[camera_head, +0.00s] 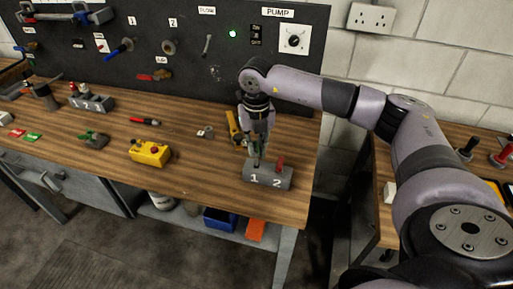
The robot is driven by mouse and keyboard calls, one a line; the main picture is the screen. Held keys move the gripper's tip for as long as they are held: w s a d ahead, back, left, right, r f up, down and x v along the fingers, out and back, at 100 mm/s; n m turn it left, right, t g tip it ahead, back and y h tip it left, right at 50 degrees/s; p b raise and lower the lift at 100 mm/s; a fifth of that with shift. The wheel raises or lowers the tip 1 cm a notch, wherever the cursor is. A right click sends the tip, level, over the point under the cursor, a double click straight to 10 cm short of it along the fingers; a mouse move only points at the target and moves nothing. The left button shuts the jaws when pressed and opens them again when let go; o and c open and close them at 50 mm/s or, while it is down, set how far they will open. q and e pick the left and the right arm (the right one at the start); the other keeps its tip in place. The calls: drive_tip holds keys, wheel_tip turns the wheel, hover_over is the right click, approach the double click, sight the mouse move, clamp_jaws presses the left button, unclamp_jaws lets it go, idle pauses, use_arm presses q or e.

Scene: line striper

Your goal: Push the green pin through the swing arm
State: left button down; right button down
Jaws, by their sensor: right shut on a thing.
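My right gripper (257,157) points down over the grey block marked 1 and 2 (268,178), at the front right of the bench. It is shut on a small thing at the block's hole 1. A bit of green shows between the fingers, which looks like the green pin (258,144), mostly hidden by them. I cannot tell whether the pin sits in the block or is clear of it. A red pin (280,164) stands at hole 2. I cannot make out the swing arm for sure. My left gripper is not in view.
A second grey block (93,103) stands further left. A black pegboard (190,60) with a pump dial stands behind.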

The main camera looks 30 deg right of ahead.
drive_tip(key=shift+r+p, duration=0.75)
drive_tip(key=shift+r, duration=0.6)
drive_tip(key=shift+a, duration=0.1)
